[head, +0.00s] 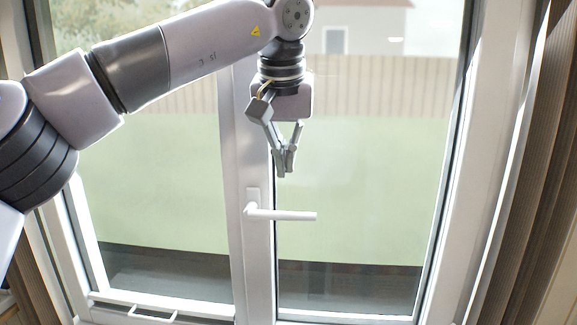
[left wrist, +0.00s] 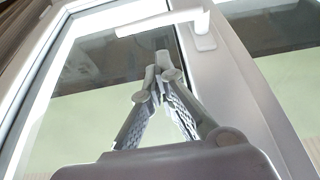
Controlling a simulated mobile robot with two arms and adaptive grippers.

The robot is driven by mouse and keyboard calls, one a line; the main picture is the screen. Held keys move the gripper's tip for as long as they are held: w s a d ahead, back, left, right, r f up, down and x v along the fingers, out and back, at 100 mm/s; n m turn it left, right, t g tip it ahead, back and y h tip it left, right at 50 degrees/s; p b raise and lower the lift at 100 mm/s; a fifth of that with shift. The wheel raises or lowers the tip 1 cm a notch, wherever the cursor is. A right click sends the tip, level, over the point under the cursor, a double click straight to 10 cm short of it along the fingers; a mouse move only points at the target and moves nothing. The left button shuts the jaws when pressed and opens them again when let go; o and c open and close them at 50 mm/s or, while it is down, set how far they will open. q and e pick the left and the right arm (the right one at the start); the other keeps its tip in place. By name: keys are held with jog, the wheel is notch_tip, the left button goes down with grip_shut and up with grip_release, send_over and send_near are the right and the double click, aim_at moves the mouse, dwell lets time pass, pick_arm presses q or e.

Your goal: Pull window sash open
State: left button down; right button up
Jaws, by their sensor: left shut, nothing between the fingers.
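The window sash (head: 252,140) is white-framed, and its handle (head: 285,214) is turned level, pointing right in the head view. The handle also shows at the top of the left wrist view (left wrist: 160,22). My left gripper (head: 285,172) hangs fingers down above the handle, apart from it. Its fingertips meet and hold nothing; they also show in the left wrist view (left wrist: 158,75). From the head view I cannot tell whether the sash stands slightly ajar. My right gripper is in neither view.
A second handle-like bar (head: 152,314) sits low on the left pane's frame. Brown slatted curtains or blinds (head: 545,150) hang at the right edge. Outside the glass are a fence (head: 395,85) and a green area. The space right of the handle is clear.

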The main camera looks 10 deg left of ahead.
aim_at(287, 192)
pick_arm(q)
jog(key=p+x, duration=0.1)
jog(key=x, duration=0.7)
jog(key=shift+w, duration=0.1)
